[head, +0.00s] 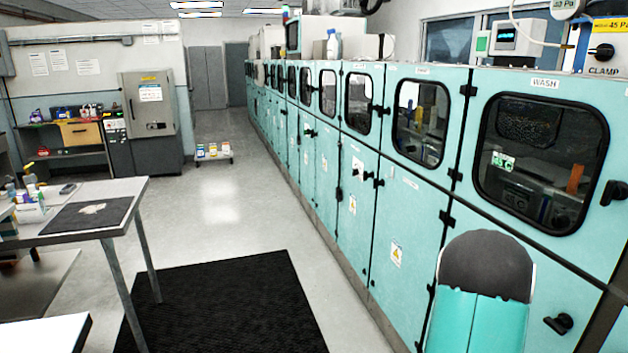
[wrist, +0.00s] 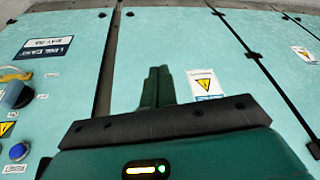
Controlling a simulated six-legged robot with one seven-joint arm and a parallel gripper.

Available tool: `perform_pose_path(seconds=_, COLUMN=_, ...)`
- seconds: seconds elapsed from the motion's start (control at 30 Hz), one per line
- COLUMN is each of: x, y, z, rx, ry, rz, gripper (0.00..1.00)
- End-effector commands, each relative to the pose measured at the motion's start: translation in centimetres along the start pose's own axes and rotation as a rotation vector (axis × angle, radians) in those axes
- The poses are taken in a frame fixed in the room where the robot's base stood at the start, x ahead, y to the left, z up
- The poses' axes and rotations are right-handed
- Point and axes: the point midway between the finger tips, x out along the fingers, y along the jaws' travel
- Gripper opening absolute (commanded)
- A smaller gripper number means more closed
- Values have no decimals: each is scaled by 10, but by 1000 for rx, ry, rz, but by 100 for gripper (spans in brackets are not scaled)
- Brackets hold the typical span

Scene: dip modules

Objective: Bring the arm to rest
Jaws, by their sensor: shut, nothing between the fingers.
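My gripper (wrist: 158,72) shows in the wrist view, its two dark green fingers side by side and shut with nothing between them. The fingers point at the teal cabinet panels (wrist: 205,45); I cannot tell how far off the panels are. In the head view a teal and dark grey rounded part, which looks like a piece of my arm, stands at the lower right in front of the cabinets. The gripper itself does not show in the head view.
A long row of teal cabinets (head: 408,205) runs along the right. A blue button (wrist: 19,151) is on the panel in the wrist view. A table (head: 125,190) stands at left, a black mat (head: 225,305) lies on the floor, and a low cart (head: 213,157) is farther back.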

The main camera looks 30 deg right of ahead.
Motion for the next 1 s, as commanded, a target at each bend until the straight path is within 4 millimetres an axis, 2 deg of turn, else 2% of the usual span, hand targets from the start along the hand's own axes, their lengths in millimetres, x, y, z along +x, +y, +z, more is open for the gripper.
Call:
perform_pose_path(seconds=0.03, x=-28, y=-28, z=12, rx=-51, ry=0, rz=-37, gripper=0)
perform_pose_path(seconds=0.2, x=-108, y=-97, z=64, rx=-231, ry=-16, rz=-140, gripper=0)
perform_pose_path(seconds=0.33, x=-168, y=-134, z=114, rx=-376, ry=-26, rz=-214, gripper=0)
perform_pose_path(seconds=0.5, x=-243, y=-160, z=186, rx=-577, ry=-31, rz=-305, gripper=0)
perform_pose_path(seconds=0.63, x=-294, y=-164, z=241, rx=-733, ry=-28, rz=-369, gripper=0)
perform_pose_path(seconds=0.77, x=-337, y=-155, z=295, rx=-892, ry=-18, rz=-427, gripper=0)
perform_pose_path(seconds=0.9, x=-376, y=-133, z=349, rx=-1062, ry=2, rz=-484, gripper=0)
perform_pose_path(seconds=1.0, x=-396, y=-112, z=383, rx=-1182, ry=22, rz=-521, gripper=0)
